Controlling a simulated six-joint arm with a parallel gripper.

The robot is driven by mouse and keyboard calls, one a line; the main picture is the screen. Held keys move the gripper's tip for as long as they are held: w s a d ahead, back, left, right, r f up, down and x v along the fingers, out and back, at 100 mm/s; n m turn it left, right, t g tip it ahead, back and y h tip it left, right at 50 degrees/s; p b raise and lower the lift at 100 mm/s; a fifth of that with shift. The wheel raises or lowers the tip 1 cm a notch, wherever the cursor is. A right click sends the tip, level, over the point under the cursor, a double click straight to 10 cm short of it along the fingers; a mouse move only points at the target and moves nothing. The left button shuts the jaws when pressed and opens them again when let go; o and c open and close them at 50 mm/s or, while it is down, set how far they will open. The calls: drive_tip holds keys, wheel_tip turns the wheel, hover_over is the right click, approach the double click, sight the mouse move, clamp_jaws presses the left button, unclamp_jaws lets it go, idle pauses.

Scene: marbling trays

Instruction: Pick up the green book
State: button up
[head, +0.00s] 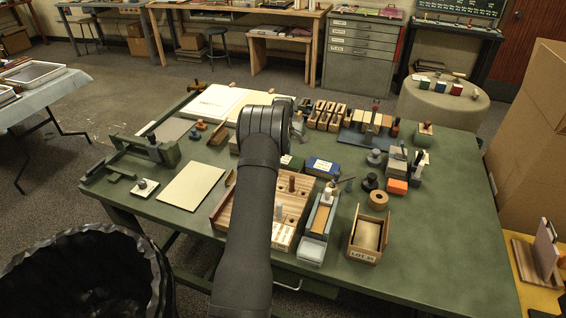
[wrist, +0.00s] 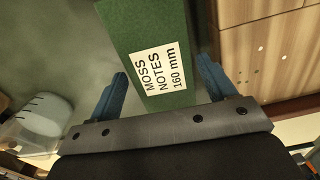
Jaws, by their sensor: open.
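In the wrist view the green book (wrist: 148,22) has a white label reading "MOSS NOTES 160 mm". It runs from the top edge down between the two blue fingers of my gripper (wrist: 162,67). The fingers are apart, one on each side of the book, with a visible gap on the left side and a narrower one on the right. In the head view my arm hides the gripper and most of what lies under it. A small green piece with a white label (head: 288,161) shows just right of my arm; I cannot tell if it is the same book.
A wooden box (wrist: 240,25) stands close to the right finger in the wrist view. In the head view a blue box (head: 322,166), a wooden tray (head: 293,205) and a lot box (head: 368,237) crowd the green table (head: 440,250). The table's right front is clear.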

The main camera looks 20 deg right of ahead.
drive_tip(key=shift+f, duration=0.75)
drive_tip(key=shift+c, duration=0.3)
drive_tip(key=c, duration=0.8)
drive_tip(key=shift+r, duration=0.15)
